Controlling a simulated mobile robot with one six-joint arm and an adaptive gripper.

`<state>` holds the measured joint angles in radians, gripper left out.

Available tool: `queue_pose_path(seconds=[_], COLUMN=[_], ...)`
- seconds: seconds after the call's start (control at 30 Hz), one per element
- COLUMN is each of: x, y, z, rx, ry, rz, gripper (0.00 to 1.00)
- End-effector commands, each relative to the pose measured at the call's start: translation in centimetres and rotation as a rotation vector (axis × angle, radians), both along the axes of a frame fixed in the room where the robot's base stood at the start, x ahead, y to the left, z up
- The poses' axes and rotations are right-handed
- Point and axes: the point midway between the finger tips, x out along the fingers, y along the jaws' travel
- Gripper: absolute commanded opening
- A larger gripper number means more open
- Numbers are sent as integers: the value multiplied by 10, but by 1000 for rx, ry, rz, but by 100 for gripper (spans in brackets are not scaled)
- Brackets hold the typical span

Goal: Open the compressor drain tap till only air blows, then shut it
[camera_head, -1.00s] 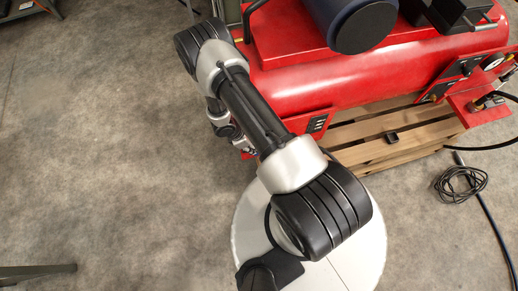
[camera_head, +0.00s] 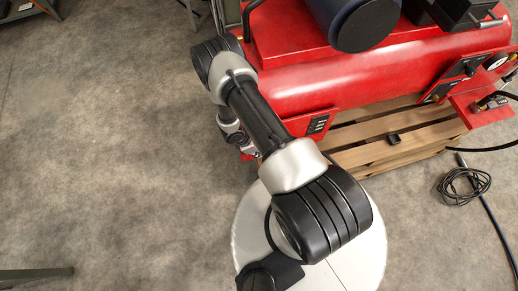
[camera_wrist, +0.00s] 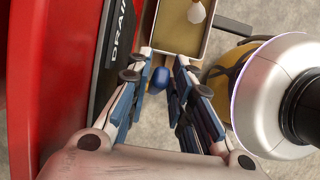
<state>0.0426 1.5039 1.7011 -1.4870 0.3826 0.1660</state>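The red compressor (camera_head: 380,72) stands on a wooden pallet in the head view. In the wrist view its red side (camera_wrist: 40,90) fills the left, beside a dark plate lettered DRAIN (camera_wrist: 121,28). My gripper (camera_wrist: 165,55) has its two blue-padded fingers apart. A small blue knob (camera_wrist: 160,79), possibly the tap handle, shows between them, nearer the left finger; I cannot tell whether it is touched. The tap body is hidden. In the head view my arm hides the gripper and the drain area.
A tan, box-like tray (camera_wrist: 185,38) with a pale rounded item inside lies past the fingertips. A yellow and black object (camera_wrist: 231,66) sits to their right, partly covered.

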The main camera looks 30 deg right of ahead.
Motion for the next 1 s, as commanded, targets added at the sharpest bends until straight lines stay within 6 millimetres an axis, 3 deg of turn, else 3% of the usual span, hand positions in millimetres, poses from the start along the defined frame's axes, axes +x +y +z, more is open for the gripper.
queue_pose_path(seconds=[0.27, 1.0], x=[0, 0], y=[0, -3], z=[0, 0], rx=[0, 27], ry=[0, -11], rz=[0, 0], gripper=[0, 0])
